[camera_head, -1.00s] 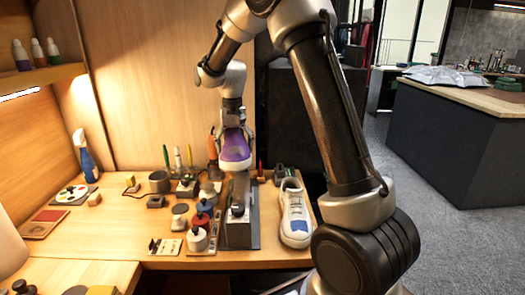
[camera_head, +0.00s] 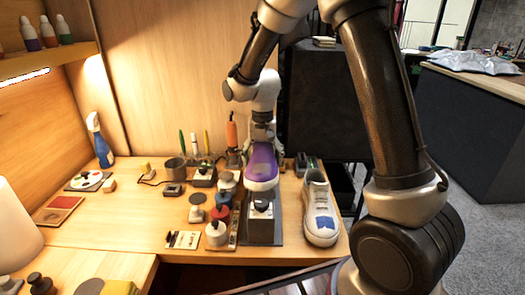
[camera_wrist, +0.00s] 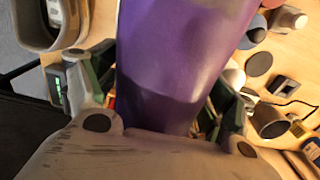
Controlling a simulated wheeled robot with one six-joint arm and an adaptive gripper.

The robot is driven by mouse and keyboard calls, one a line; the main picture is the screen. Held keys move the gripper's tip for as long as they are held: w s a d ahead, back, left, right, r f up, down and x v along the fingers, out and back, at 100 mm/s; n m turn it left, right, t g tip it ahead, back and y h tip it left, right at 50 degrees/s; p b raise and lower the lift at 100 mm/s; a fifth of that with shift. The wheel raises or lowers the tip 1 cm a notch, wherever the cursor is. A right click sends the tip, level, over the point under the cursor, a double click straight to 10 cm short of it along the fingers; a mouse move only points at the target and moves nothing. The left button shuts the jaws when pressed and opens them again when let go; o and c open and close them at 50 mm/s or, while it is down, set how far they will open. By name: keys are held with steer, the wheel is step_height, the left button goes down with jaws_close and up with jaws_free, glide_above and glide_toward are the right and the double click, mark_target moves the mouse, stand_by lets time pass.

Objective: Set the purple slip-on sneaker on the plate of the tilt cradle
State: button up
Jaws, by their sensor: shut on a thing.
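The purple slip-on sneaker (camera_head: 262,165) has a pale sole edge and hangs toe toward the camera over the tilt cradle. My gripper (camera_head: 262,138) is shut on its far end. In the wrist view the purple upper (camera_wrist: 180,55) fills the middle between my fingers (camera_wrist: 165,112).
A white sneaker (camera_head: 320,212) with a blue patch stands close right of the cradle. Red, grey and white jars (camera_head: 217,233) crowd its left. An orange-handled tool (camera_head: 231,135) and brushes stand behind. The table's left middle is mostly clear.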

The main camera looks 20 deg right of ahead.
steer(key=shift+f, duration=3.15)
steer(key=o, duration=1.1)
steer(key=shift+r, duration=4.45)
